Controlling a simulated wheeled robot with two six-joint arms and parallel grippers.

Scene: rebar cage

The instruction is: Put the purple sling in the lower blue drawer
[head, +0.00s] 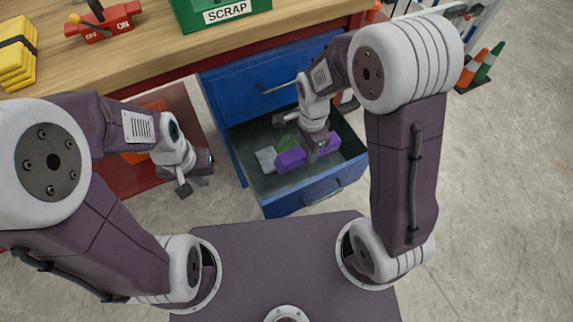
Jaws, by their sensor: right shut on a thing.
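The purple sling (290,160) is a purple block-like bundle inside the pulled-out lower blue drawer (310,190). My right gripper (314,152) reaches down into this drawer and is shut on the sling, covering part of it. Whether the sling rests on the drawer floor is hard to tell. My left gripper (194,182) is empty, left of the drawer, and its fingers look apart.
A grey-white item (266,159) and a green item (286,143) lie in the drawer beside the sling. The upper blue drawer (240,92) is closed. A wooden bench top (150,60) bears a green SCRAP bin (220,14). Cones (473,68) stand far right.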

